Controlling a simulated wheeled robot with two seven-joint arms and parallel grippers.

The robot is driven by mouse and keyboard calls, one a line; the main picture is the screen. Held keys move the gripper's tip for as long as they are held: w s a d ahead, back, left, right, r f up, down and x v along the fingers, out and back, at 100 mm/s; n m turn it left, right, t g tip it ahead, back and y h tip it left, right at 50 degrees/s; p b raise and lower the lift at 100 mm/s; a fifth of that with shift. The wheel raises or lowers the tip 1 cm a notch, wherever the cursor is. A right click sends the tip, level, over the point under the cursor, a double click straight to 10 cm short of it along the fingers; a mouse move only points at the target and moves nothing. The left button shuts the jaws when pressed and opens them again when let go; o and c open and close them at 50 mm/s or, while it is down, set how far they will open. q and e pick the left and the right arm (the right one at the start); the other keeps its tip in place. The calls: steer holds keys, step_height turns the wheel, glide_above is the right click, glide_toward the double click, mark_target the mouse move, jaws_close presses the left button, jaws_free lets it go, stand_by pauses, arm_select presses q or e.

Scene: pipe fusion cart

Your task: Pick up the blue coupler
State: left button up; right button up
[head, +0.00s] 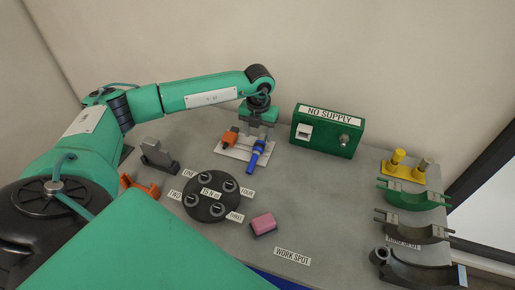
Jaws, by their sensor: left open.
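The blue coupler (256,153) lies on a pale plate (233,153) towards the back of the cart top, beside an orange piece. My left gripper (262,130) hangs from the arm that comes in from the left, directly above and behind the coupler. Its jaws are open and point down. I cannot tell whether the fingers touch the coupler. My right gripper is not in view.
A green NO SUPPLY box (327,134) stands right of my gripper. A round dark disc (211,209) with numbered labels and a pink block (263,224) are nearer. Green and dark clamps (413,199) line the right edge. The grey surface centre-right is clear.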

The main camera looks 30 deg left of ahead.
mark_target(257, 147)
arm_select(q)
steer(key=shift+w+f, duration=0.1)
steer(key=shift+f, duration=0.6)
steer(key=shift+s+f+p, duration=0.3)
steer(key=shift+f+p, duration=0.35)
steer(key=shift+p, duration=0.15)
step_height(257, 147, down, 3)
steer(key=shift+f+p, duration=0.2)
steer(key=shift+p, duration=0.4)
steer(key=shift+a+f, duration=0.1)
steer(key=shift+f, duration=0.1)
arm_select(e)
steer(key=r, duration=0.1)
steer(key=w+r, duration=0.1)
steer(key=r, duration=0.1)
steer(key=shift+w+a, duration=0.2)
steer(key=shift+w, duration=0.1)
arm_select(q)
jaws_close()
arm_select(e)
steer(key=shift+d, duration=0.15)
arm_select(q)
steer(key=shift+r, duration=0.1)
